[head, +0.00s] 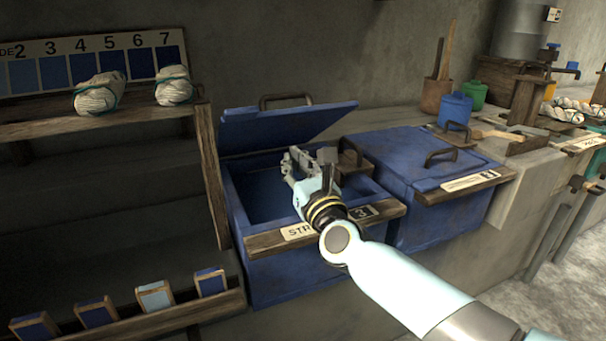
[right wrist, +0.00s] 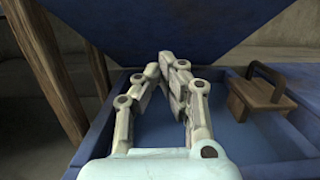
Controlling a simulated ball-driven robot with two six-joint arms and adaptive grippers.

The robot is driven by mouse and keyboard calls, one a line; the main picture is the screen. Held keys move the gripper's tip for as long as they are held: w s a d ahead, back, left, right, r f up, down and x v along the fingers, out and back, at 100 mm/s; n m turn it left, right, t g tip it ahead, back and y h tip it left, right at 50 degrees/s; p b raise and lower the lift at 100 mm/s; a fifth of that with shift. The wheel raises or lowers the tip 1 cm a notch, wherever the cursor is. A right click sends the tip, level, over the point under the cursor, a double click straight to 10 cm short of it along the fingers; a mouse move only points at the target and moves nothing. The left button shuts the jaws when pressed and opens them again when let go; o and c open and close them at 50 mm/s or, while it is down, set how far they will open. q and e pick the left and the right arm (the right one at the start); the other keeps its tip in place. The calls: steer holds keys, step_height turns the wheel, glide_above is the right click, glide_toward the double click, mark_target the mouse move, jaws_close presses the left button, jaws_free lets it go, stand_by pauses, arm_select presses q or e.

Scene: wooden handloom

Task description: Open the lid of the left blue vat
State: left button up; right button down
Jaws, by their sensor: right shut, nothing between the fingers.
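The left blue vat (head: 262,279) has its lid (head: 283,124) raised and tilted back toward the wall, with a dark handle (head: 286,97) on its upper edge. The vat's inside shows dark blue below the lid. My right gripper (head: 290,160) is over the vat's opening, its fingers shut and empty, pointing toward the lid. In the right wrist view the fingertips (right wrist: 168,62) meet just in front of the lid's underside (right wrist: 180,25); I cannot tell whether they touch it. My left gripper is not in view.
The right blue vat (head: 405,165) stands closed beside it. A small wooden block with a handle (head: 352,165) sits at the left vat's right rim. A wooden shelf post (head: 210,175) stands close on the left. Blue and green pots (head: 455,108) stand farther right.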

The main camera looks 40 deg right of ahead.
mark_target(278, 127)
arm_select(q)
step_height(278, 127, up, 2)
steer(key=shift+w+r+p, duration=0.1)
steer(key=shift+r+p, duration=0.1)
steer(key=shift+p, duration=1)
arm_select(e)
steer(key=w+r, duration=0.1)
steer(key=w+d+r, duration=0.1)
steer(key=w+r, duration=0.1)
steer(key=shift+w+r, duration=0.25)
steer(key=shift+w, duration=0.05)
